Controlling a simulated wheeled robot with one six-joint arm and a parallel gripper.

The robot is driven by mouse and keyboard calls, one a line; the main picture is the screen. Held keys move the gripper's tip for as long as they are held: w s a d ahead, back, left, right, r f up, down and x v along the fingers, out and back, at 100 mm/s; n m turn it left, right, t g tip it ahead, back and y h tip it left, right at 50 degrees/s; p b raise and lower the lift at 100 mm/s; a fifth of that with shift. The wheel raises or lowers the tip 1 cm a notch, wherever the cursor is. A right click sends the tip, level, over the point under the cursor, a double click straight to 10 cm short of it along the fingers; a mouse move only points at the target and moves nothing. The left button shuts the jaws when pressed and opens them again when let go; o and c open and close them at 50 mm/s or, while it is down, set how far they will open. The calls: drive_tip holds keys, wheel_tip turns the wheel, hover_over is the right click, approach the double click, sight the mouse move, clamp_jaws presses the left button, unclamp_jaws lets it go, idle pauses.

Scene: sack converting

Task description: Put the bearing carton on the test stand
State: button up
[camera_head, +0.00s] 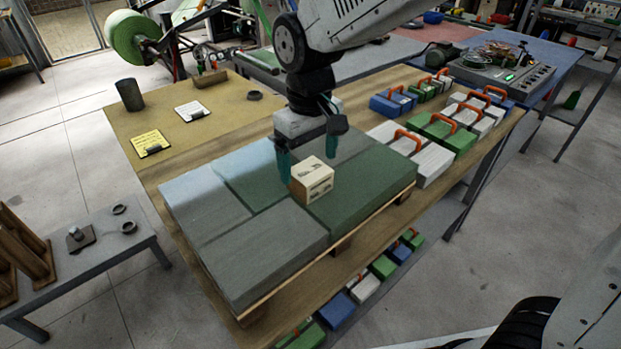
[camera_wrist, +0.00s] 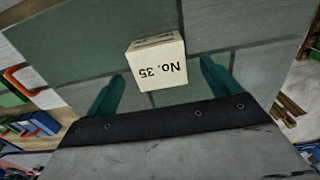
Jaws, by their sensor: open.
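The bearing carton appears to be a small cream box (camera_head: 313,182) on the layered grey-green stack on the wooden table. The wrist view shows the box (camera_wrist: 157,66) with "No. 35" printed on one face. My gripper (camera_head: 305,158) is over the stack, its teal fingers apart and pointing down at the box. In the wrist view the box lies between and partly beyond the fingertips of my gripper (camera_wrist: 162,74), with gaps at both sides. A grey console with dials and a green light (camera_head: 500,68), possibly the test stand, is at the back right.
The grey-green stack (camera_head: 250,255) covers the table's near half. Several cases with orange handles (camera_head: 437,132) line its right side. A dark cup (camera_head: 130,95), a yellow note (camera_head: 150,143) and a white note (camera_head: 192,111) are at the left. A low grey table (camera_head: 95,262) stands lower left.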

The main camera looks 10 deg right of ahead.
sight(310, 170)
wheel_tip(310, 170, down, 4)
drive_tip(key=shift+r, duration=0.2)
drive_tip(key=shift+c, duration=0.3)
drive_tip(key=shift+w, duration=0.1)
drive_tip(key=c, duration=1.3)
drive_tip(key=shift+r, duration=0.1)
